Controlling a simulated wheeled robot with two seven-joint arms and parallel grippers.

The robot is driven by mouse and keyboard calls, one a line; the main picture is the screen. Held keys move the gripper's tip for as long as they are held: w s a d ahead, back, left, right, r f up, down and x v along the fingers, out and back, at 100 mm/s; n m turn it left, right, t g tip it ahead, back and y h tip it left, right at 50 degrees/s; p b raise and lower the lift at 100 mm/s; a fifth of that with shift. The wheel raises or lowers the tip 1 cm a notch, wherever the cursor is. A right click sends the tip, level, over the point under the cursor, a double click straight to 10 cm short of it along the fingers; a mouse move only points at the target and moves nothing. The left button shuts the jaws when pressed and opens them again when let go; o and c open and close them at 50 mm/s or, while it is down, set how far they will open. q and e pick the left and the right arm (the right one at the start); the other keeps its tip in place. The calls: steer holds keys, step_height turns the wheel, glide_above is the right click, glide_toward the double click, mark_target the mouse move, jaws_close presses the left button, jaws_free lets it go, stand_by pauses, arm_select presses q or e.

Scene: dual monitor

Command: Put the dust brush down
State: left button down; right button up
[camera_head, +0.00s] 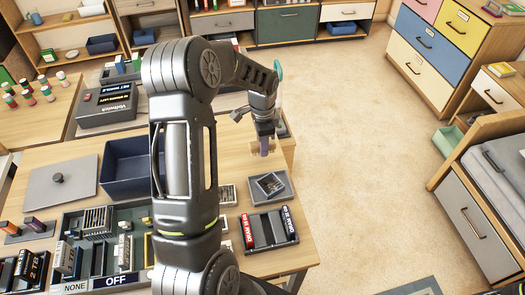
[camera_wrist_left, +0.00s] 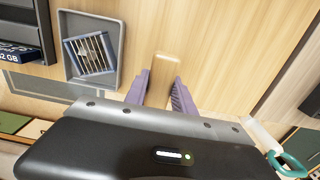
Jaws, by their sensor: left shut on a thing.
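The dust brush shows as a light wooden piece in the left wrist view (camera_wrist_left: 163,75), between the two purple fingers of my left gripper (camera_wrist_left: 160,92). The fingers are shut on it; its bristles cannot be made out. In the head view my left gripper (camera_head: 264,146) is near the table's right edge, with a bit of the wooden brush (camera_head: 254,148) showing at the fingers. I cannot tell whether the brush touches the table. My right gripper is not in view.
A grey tray (camera_head: 283,195) with a finned part lies just nearer than the gripper; a box of DRAM modules (camera_head: 270,230) lies in front of it. A dark blue bin (camera_head: 124,178) stands left of my arm.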

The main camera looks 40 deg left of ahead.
arm_select(q)
step_height(320, 180, down, 4)
steer(key=shift+r+p, duration=0.25)
steer(key=shift+p, duration=0.1)
steer(key=shift+f, duration=0.15)
steer(key=shift+f, duration=0.1)
steer(key=shift+f, duration=0.15)
steer(key=c, duration=1.1)
jaws_free()
steer(key=shift+o, duration=0.2)
steer(key=shift+r, duration=0.25)
